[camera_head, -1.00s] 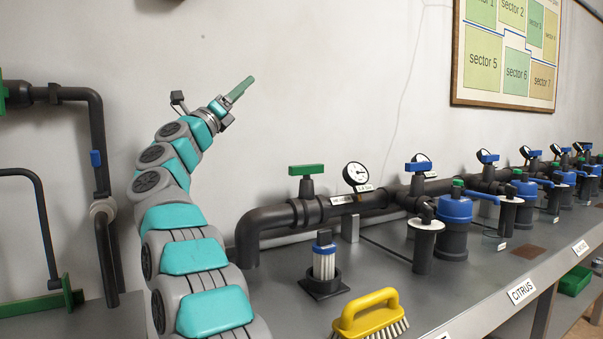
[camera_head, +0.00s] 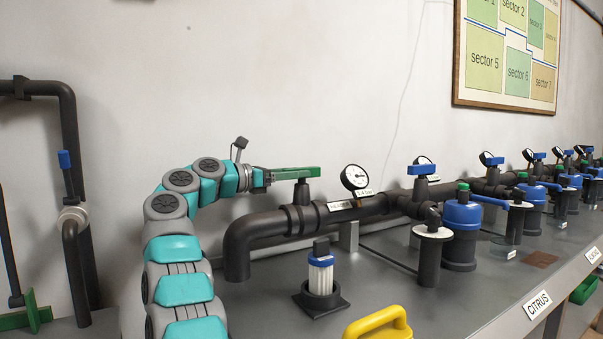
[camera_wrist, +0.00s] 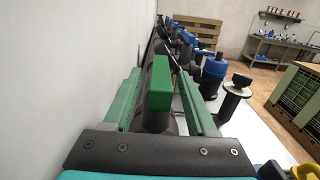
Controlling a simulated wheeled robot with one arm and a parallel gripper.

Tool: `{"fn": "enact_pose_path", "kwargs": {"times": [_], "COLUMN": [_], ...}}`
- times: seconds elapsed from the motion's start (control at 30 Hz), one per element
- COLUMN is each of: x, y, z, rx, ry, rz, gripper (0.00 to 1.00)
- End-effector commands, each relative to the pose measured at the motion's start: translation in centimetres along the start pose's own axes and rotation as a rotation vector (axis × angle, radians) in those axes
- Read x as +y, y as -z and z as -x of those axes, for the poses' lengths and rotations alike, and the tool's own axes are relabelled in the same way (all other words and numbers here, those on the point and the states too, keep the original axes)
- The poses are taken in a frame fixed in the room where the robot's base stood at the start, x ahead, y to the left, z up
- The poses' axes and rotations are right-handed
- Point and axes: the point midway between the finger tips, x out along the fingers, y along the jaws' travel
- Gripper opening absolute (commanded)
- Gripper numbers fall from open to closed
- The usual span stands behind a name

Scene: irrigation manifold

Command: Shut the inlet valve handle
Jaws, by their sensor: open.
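The inlet valve handle is a green bar (camera_head: 311,171) on a dark stem above the left end of the header pipe. It lies roughly in line with the pipe. My gripper (camera_head: 288,174) reaches it from the left at the same height, and its green fingers overlap the bar in the head view. In the wrist view the handle (camera_wrist: 159,88) stands between the two open fingers of my gripper (camera_wrist: 160,76), with a gap showing on its right.
A pressure gauge (camera_head: 355,178) stands on the pipe just right of the handle. The wall is close behind. Blue-handled valves (camera_head: 421,169) continue to the right.

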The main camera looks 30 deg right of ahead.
Motion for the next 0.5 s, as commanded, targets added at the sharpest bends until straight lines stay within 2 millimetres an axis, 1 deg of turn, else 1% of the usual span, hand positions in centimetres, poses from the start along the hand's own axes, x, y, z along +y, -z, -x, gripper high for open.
{"fn": "enact_pose_path", "kwargs": {"times": [0.03,0.1,0.2,0.43,0.47,0.5], "x": [-0.1,-0.1,-0.1,0.0,0.0,0.0], "y": [-0.1,-0.1,-0.1,0.0,0.0,0.0], "z": [-0.8,-1.6,-2.2,-2.3,-2.3,-2.3], "rx": [0.0,0.001,0.001,0.0,0.0,0.0], "ry": [0.002,0.002,0.001,0.0,0.0,0.0], "rz": [0.0,-0.001,-0.001,-0.001,-0.001,-0.001], "gripper": [0.57,0.57,0.57,0.57,0.55,0.51]}}
